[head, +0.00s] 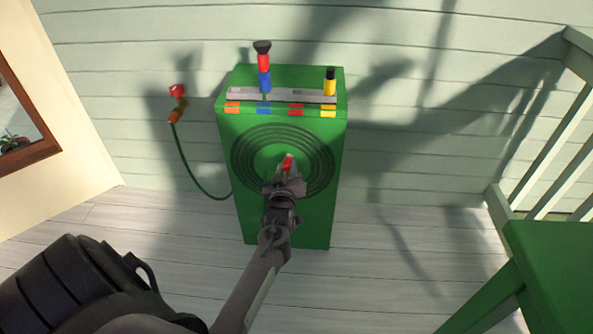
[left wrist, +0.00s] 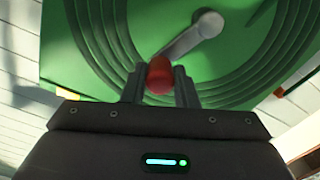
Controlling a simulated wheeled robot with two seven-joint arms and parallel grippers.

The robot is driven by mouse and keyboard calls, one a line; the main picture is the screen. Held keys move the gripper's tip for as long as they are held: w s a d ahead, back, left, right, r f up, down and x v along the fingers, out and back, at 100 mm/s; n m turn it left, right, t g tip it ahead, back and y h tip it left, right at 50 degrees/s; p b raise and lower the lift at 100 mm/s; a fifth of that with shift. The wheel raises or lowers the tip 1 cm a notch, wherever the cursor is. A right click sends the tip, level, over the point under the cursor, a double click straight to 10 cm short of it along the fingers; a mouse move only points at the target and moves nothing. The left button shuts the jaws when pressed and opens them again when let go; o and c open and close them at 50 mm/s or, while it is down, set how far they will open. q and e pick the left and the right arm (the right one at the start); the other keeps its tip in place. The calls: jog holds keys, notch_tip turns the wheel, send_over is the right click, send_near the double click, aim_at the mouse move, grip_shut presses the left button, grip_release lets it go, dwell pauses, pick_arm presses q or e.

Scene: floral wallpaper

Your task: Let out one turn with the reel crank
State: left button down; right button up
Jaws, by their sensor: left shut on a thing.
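The green hose reel box (head: 310,218) stands on the deck against the wall. Its front carries a round reel of dark ridged rings (head: 243,160), which also fills the left wrist view (left wrist: 110,30). A grey crank arm (left wrist: 195,35) runs from the reel's hub at upper right toward a red crank knob (left wrist: 160,76). The knob also shows in the head view (head: 287,162). My left gripper (left wrist: 160,85) is shut on the red knob, one finger on each side. My right gripper does not show.
A grey rack on the box top holds a red-and-blue nozzle (head: 264,70) and a yellow one (head: 330,82). A green hose (head: 190,170) with an orange and red end (head: 178,100) hangs at left. A green table (head: 555,265) and railing (head: 555,150) stand at right.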

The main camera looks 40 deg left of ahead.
pick_arm(q)
jog(key=shift+s+a+r+n+p, duration=0.1)
jog(key=shift+s+a+n+p, duration=0.2)
jog(key=shift+n, duration=0.4)
jog(key=shift+s+a+r+n+p, duration=0.15)
jog(key=shift+a+n+p, duration=0.1)
jog(key=shift+a+n, duration=0.35)
jog(key=shift+s+a+f+n+p, duration=0.1)
jog(key=shift+s+a+n+p, duration=0.15)
jog(key=shift+n, duration=0.55)
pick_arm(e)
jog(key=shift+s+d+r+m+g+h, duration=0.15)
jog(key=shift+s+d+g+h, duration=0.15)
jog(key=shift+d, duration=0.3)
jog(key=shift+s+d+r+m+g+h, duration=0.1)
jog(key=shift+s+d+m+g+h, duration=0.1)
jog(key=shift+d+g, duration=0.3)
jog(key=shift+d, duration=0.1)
pick_arm(q)
jog(key=c, duration=1.1)
grip_release()
jog(key=shift+c, duration=0.2)
jog(key=shift+r, duration=0.1)
